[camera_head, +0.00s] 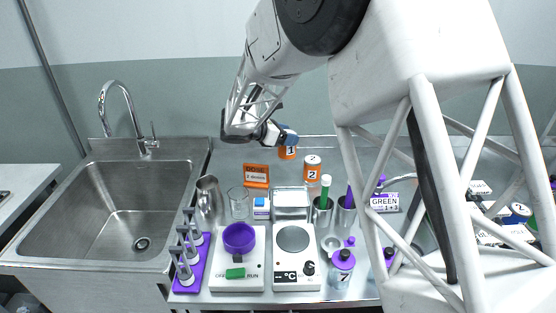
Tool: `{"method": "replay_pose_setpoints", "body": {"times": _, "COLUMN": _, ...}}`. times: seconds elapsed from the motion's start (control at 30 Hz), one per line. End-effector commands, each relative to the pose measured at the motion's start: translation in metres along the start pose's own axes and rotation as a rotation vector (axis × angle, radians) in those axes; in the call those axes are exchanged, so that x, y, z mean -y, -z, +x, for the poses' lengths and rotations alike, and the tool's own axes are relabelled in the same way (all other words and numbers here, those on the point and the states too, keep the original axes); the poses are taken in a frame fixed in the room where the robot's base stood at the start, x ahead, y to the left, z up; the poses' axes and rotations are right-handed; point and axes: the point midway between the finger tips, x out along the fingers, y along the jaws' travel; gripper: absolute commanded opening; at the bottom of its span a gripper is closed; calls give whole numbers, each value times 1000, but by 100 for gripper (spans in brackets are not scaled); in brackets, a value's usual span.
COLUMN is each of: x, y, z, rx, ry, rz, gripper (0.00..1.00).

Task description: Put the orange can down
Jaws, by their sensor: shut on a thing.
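An orange can labelled 1 (287,153) is at the back of the steel counter, with my gripper (287,140) at its top. My gripper is shut on this can; the fingers and the can's upper part overlap, so the exact grip is partly hidden. The can looks roughly upright. I cannot tell whether its base touches the counter. A second orange can labelled 2 (312,169) stands upright on the counter, nearer and slightly to the right.
An orange DOSE sign (256,176), a glass beaker (239,203) and a steel jug (208,198) stand left of can 2. In front are a purple bowl (239,238) and a hotplate (293,240). Steel cups (322,214) stand right. A sink (110,210) lies left.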

Motion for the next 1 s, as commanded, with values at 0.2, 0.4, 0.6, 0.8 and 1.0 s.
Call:
{"method": "replay_pose_setpoints", "body": {"times": 0.2, "x": 0, "y": 38, "z": 16, "rx": 0, "ry": -1, "rz": 0, "gripper": 27}}
{"method": "replay_pose_setpoints", "body": {"times": 0.4, "x": -1, "y": 55, "z": 23, "rx": 0, "ry": -2, "rz": 3, "gripper": 27}}
{"method": "replay_pose_setpoints", "body": {"times": 0.6, "x": -1, "y": 57, "z": 24, "rx": 0, "ry": -2, "rz": 4, "gripper": 27}}
{"method": "replay_pose_setpoints", "body": {"times": 0.8, "x": -1, "y": 57, "z": 24, "rx": 0, "ry": -2, "rz": 4, "gripper": 27}}
{"method": "replay_pose_setpoints", "body": {"times": 1.0, "x": -11, "y": 57, "z": 27, "rx": 0, "ry": -1, "rz": 4, "gripper": 27}}
